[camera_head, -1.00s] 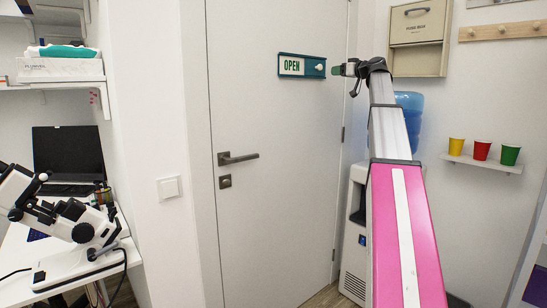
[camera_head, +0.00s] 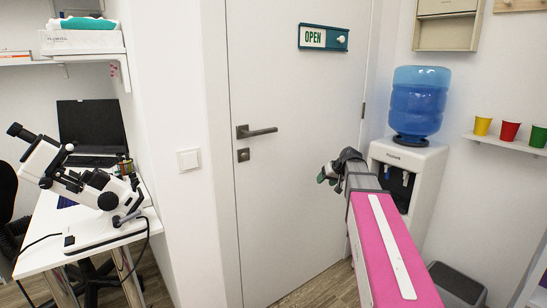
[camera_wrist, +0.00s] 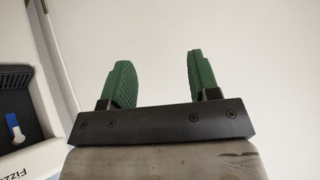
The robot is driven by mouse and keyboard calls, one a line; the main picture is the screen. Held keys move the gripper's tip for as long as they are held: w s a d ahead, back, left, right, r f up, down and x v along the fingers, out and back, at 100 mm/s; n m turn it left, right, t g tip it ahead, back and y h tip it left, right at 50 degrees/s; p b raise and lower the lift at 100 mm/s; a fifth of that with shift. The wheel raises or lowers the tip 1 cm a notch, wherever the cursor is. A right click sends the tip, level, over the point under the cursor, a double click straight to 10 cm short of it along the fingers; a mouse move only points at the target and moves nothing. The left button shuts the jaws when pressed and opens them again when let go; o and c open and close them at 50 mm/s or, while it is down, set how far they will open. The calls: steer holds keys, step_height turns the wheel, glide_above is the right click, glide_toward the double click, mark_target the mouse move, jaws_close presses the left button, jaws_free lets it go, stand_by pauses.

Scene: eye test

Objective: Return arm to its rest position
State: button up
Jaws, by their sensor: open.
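My gripper (camera_head: 328,174) is in front of the white door (camera_head: 300,110), low and to the right of its handle (camera_head: 256,131). In the wrist view its two green fingers (camera_wrist: 157,78) stand apart with nothing between them. My pink and grey arm reaches up from the bottom right of the head view. The sign (camera_head: 323,38) on the door shows OPEN in a teal frame with a white knob at its right. The gripper is well below the sign and apart from it.
Three cups, yellow (camera_head: 482,126), red (camera_head: 510,131) and green (camera_head: 538,136), sit on a wall shelf. A dark bin (camera_head: 457,286) is low right. A microscope (camera_head: 80,187) stands on a white desk at left.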

steer(key=s+a+f+m+g+h, duration=0.1)
steer(key=s+a+f+g+h, duration=0.1)
steer(key=s+f, duration=1)
steer(key=s+a+f+g+h, duration=0.2)
steer(key=s+f+g+h, duration=0.1)
steer(key=s+f, duration=0.9)
steer(key=s+g, duration=0.1)
steer(key=s, duration=0.1)
steer(key=shift+s+m, duration=0.35)
steer(key=shift+m, duration=0.05)
steer(key=shift+f, duration=0.1)
steer(key=shift+c, duration=0.4)
